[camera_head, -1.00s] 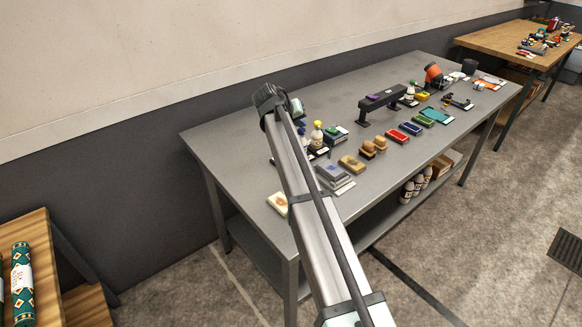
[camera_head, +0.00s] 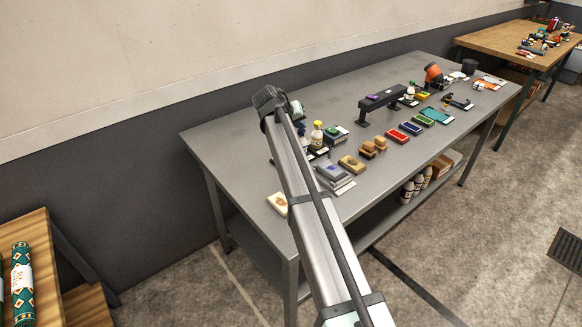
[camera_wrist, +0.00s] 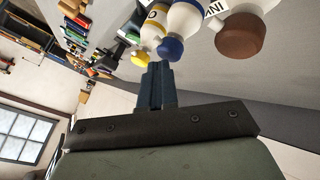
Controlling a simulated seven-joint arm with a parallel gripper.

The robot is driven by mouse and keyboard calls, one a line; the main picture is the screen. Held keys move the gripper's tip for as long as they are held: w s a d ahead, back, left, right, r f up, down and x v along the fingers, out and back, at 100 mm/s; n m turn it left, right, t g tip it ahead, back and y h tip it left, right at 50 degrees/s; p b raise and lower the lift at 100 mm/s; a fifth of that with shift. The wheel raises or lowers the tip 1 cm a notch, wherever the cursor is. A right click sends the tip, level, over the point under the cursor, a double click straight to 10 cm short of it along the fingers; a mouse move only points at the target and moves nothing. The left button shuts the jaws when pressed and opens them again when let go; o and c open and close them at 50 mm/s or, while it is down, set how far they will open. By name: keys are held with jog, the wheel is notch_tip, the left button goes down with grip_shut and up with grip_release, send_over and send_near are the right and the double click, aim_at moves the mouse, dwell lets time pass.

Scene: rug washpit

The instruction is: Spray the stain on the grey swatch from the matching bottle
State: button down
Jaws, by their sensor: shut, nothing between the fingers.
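My gripper (camera_wrist: 155,85) is shut and empty in the wrist view, its dark fingertips close to the blue cap (camera_wrist: 171,49) of a white bottle; I cannot tell if they touch. Next to it are a yellow-capped bottle (camera_wrist: 155,24) and a brown-capped bottle (camera_wrist: 238,34). A grey swatch (camera_head: 335,171) with a bluish patch lies on a stack near the front edge. My fingers are hidden in the head view.
A cream swatch with a brown stain (camera_head: 278,202) lies left of my arm. Brushes (camera_head: 351,163), coloured pads (camera_head: 397,136) and a dark raised rack (camera_head: 382,100) occupy the bench (camera_head: 225,140) to the right. The bench's left end is clear.

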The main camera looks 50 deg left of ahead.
aim_at(299, 131)
jog(key=shift+r, duration=0.75)
jog(key=shift+r, duration=3)
dwell(0.6)
jog(key=shift+f, duration=3)
jog(key=shift+f, duration=0.15)
dwell(0.3)
